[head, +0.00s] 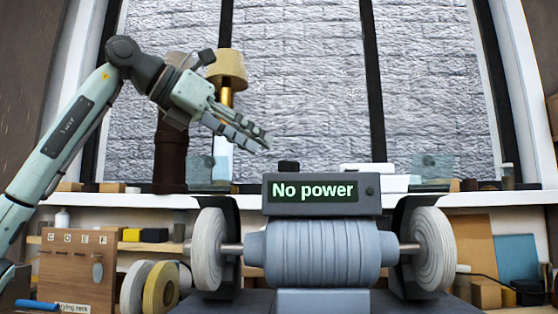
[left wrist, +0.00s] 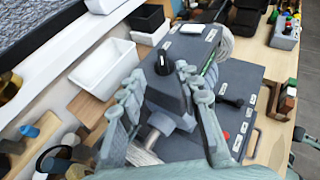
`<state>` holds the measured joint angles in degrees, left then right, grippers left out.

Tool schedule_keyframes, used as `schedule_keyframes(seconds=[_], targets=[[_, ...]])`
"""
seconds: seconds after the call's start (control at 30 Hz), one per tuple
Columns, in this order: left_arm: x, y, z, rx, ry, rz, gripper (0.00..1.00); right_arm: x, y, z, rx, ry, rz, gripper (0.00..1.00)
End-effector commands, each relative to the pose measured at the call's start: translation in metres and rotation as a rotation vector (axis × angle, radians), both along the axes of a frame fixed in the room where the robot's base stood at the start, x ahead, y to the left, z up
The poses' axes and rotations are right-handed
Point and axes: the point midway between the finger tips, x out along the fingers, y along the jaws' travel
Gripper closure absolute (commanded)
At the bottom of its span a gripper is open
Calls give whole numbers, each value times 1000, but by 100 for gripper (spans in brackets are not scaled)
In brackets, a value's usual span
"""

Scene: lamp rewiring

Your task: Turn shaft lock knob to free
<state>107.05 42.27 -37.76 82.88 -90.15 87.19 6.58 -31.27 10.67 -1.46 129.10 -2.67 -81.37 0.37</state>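The grey polishing machine (head: 315,255) stands at the centre of the head view, with a display (head: 314,190) reading "No power". A small black knob (head: 288,167) shows on top of the display housing. In the left wrist view a black knob (left wrist: 163,63) with a pale mark sits on the dark housing, seen between my fingers; I cannot read any label for its positions. My left gripper (head: 262,143) is above and to the left of the knob, apart from it. Its fingers are spread and empty in the left wrist view (left wrist: 166,88).
White wheels (head: 210,250) (head: 432,250) flank the machine. Behind it runs a white shelf (head: 470,198) with a brass lamp (head: 227,72) and small items. A wooden rack (head: 75,265) stands at left. A white bin (left wrist: 105,68) lies beside the machine in the left wrist view.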

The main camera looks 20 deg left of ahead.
Motion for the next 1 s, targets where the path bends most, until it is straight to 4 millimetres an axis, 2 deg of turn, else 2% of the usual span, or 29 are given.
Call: schedule_keyframes(seconds=[0.4, 0.8, 1.0], targets=[[43, -39, -24, -2, 2, -5, 66, 0, 0, -5, 1, 3, 1, 60], [50, -45, -27, -3, 0, -5, 66, 1, 0, -7, 2, 3, 1, 60], [49, -45, -27, -3, 0, -5, 91, 4, 0, -6, 3, -1, 2, 60]])
